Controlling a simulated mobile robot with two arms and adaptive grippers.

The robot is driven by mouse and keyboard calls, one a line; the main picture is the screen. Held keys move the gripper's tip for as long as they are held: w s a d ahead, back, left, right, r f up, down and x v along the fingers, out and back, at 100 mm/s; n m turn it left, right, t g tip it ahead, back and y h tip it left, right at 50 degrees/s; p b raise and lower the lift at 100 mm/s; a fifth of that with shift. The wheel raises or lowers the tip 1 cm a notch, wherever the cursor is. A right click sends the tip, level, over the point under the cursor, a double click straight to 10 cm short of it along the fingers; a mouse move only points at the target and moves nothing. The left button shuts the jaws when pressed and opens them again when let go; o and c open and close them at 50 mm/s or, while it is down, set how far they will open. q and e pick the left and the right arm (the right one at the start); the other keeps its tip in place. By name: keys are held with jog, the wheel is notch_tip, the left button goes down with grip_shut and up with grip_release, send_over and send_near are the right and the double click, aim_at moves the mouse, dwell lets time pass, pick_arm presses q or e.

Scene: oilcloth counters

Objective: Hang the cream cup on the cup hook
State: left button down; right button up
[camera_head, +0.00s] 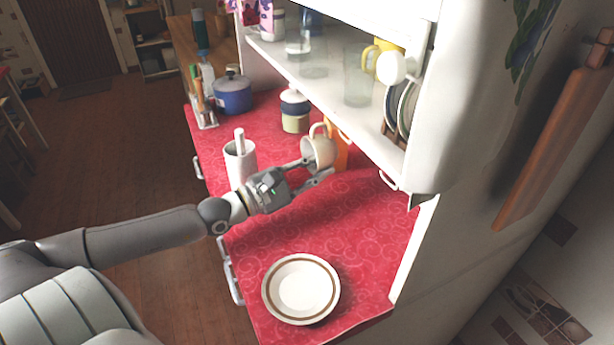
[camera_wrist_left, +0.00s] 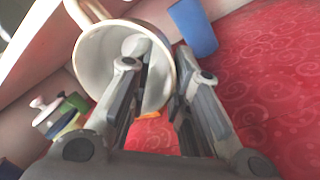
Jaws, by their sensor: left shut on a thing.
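The cream cup (camera_head: 318,153) is in the air above the red counter, below the shelf's front edge. Its handle points up and away in the head view. My left gripper (camera_head: 318,176) is shut on the cup's wall. In the left wrist view the cup (camera_wrist_left: 95,58) has its mouth toward the camera, and my left gripper (camera_wrist_left: 160,85) has one finger inside the mouth and the other outside. A small white hook-like piece (camera_head: 388,180) shows under the shelf's lower edge, right of the cup and apart from it. My right gripper is not in view.
An orange thing (camera_head: 341,155) stands just behind the cup. A white holder (camera_head: 239,166) stands left of my gripper, with a lidded jar (camera_head: 294,112) and blue pot (camera_head: 233,96) farther back. A brown-ringed plate (camera_head: 300,262) lies in front. The shelf (camera_head: 330,92) overhangs the counter.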

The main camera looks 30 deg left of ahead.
aim_at(334, 161)
pick_arm(q)
jog(key=shift+w+d+b, duration=0.35)
jog(key=shift+w, duration=0.2)
jog(key=shift+x, duration=1.2)
jog(key=shift+s+d, duration=0.1)
jog(key=shift+d, duration=0.25)
jog(key=shift+s+d+p, duration=0.5)
jog(key=shift+d+p, duration=0.25)
jog(key=shift+p, duration=0.25)
jog(key=shift+s+d+f, duration=0.25)
jog(key=shift+d+f, duration=0.25)
jog(key=shift+s+d+f, duration=0.1)
jog(key=shift+f, duration=0.05)
jog(key=c, duration=1.3)
grip_release()
jog(key=shift+o, duration=0.2)
